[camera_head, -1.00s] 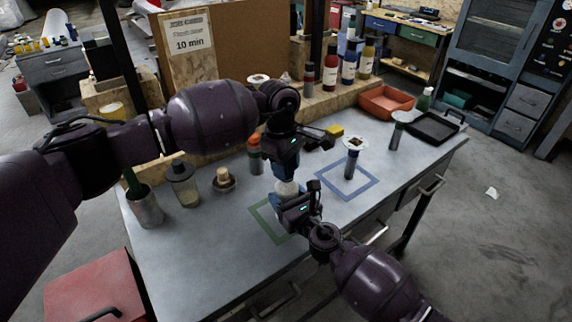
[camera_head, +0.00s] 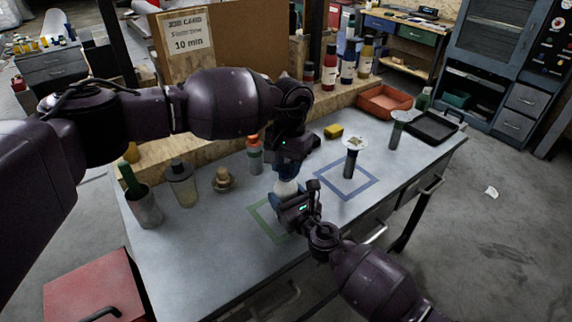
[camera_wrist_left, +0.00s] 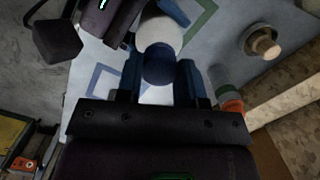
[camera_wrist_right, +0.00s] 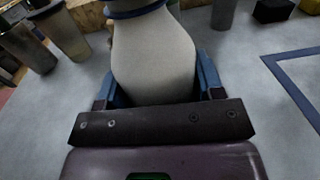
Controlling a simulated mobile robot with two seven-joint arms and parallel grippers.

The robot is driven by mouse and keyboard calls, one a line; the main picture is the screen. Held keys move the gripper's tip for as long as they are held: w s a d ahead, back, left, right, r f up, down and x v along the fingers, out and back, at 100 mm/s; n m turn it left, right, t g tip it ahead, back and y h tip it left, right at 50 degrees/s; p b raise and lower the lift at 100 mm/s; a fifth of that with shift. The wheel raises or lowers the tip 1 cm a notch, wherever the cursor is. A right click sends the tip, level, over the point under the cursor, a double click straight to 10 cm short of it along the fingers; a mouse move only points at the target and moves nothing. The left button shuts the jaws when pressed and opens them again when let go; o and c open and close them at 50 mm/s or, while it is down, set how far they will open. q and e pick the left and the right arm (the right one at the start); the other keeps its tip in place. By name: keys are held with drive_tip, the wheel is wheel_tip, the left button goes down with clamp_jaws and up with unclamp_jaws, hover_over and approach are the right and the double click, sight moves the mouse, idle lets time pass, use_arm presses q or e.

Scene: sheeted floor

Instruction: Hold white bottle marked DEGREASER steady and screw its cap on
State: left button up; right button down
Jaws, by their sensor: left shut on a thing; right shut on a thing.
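The white bottle (camera_head: 287,187) stands upright over the green outlined square on the workbench. Its pale body fills the middle of the right wrist view (camera_wrist_right: 155,58); no marking is readable. My right gripper (camera_head: 293,205) is shut around the bottle's body, with a finger on each side in its wrist view (camera_wrist_right: 158,85). My left gripper (camera_head: 286,170) is directly above, pointing down. In its wrist view (camera_wrist_left: 158,80) its fingers are closed on the dark blue cap (camera_wrist_left: 160,66), in line with the bottle top (camera_wrist_left: 160,32). I cannot tell how far the cap is seated.
An orange-topped bottle (camera_head: 254,155) stands close behind the grippers. A clear jar (camera_head: 182,185), a wooden-knobbed piece (camera_head: 223,180) and a metal cup (camera_head: 146,208) are at the left. The front bench surface is clear.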

use_arm(q)
drive_tip(key=m, duration=0.4)
drive_tip(key=o, duration=0.9)
drive_tip(key=shift+r, duration=0.1)
drive_tip(key=shift+r, duration=2.2)
drive_tip(key=shift+f, duration=0.1)
drive_tip(key=shift+c, duration=0.4)
